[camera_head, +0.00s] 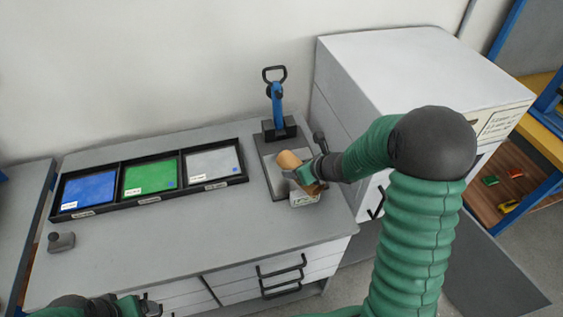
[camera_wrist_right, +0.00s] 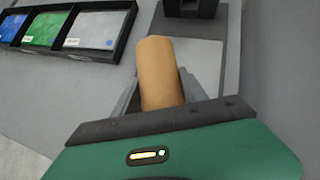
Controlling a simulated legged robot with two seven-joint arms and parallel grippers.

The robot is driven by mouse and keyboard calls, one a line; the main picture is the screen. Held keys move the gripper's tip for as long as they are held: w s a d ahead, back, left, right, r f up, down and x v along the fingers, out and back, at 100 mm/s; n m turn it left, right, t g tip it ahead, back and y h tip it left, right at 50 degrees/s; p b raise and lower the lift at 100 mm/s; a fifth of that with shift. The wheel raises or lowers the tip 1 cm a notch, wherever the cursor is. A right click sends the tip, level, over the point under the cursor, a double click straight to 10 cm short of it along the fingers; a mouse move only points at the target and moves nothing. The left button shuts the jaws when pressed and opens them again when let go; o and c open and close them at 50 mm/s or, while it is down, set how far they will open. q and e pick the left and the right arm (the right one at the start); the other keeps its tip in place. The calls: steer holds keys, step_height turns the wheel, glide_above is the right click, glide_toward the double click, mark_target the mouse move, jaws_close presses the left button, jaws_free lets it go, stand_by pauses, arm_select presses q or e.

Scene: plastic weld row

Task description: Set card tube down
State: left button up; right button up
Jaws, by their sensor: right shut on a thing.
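The card tube (camera_wrist_right: 160,72) is a plain tan-brown cylinder between the fingers of my right gripper (camera_wrist_right: 160,100) in the right wrist view. In the head view the tube (camera_head: 289,159) shows at the tip of my right gripper (camera_head: 300,176), over the grey plate (camera_head: 272,188) in front of the blue-handled press (camera_head: 277,105). The gripper is shut on the tube. Whether the tube touches the plate cannot be told. My left gripper (camera_head: 150,306) is only partly in view at the bottom left edge, and its fingers are not clear.
A black tray (camera_head: 120,209) with blue, green and grey-white compartments lies on the bench left of the plate. A small grey block (camera_head: 61,242) sits at the bench's left. A small white labelled box (camera_head: 305,199) is below the gripper. The bench's front middle is clear.

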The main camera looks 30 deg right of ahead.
mark_target(283, 155)
steer(key=w, duration=0.4)
steer(key=w+f+p, duration=0.1)
steer(key=w, duration=0.1)
steer(key=shift+w+a, duration=0.1)
steer(key=shift+a, duration=0.15)
steer(key=shift+w, duration=0.55)
step_height(283, 155, down, 3)
steer(key=shift+w+a+f+b, duration=0.1)
steer(key=shift+w+b, duration=0.05)
steer(key=shift+b, duration=0.4)
steer(key=shift+w+f, duration=0.1)
steer(key=shift+f, duration=0.25)
arm_select(q)
steer(key=shift+w+d, duration=0.15)
steer(key=shift+w, duration=0.2)
arm_select(e)
steer(key=shift+r, duration=0.1)
steer(key=o, duration=1.1)
arm_select(q)
steer(key=shift+d, duration=0.1)
arm_select(e)
steer(key=o, duration=0.4)
